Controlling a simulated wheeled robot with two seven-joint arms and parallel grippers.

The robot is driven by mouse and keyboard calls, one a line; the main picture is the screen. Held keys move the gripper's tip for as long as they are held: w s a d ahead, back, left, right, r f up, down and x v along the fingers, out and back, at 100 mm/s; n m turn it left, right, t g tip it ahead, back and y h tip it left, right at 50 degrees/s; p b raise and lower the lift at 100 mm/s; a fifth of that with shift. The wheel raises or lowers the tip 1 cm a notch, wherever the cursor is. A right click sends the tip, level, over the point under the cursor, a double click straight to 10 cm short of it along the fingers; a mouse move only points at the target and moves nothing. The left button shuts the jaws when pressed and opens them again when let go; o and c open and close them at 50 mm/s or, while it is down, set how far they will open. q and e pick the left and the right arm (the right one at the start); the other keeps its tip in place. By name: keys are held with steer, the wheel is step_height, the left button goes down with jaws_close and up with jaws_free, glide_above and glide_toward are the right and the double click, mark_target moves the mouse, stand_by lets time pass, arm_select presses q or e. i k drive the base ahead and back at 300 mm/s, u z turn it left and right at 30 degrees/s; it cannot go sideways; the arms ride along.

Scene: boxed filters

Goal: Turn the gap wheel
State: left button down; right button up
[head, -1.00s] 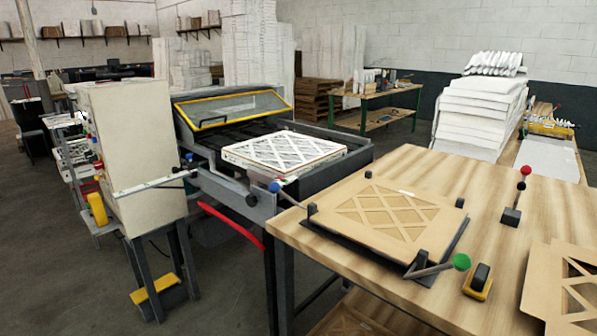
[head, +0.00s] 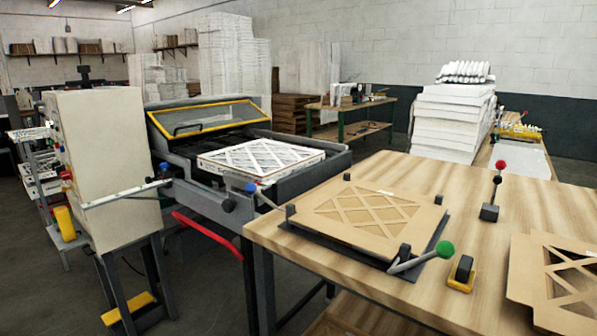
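No part is plainly marked as the gap wheel. Neither of my grippers is in the head view.
A beige control cabinet (head: 105,150) stands left of the machine, with a red bar (head: 208,232) low between. The wooden table (head: 440,185) holds a lattice board on a dark fixture (head: 440,232), a green-knobbed lever (head: 445,249), a red-knobbed lever (head: 490,211) and a cut-out panel (head: 530,285).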

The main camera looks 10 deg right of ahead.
mark_target(86, 83)
steer(key=u, duration=0.65)
steer(key=i, duration=1.05)
steer(key=u, duration=0.35)
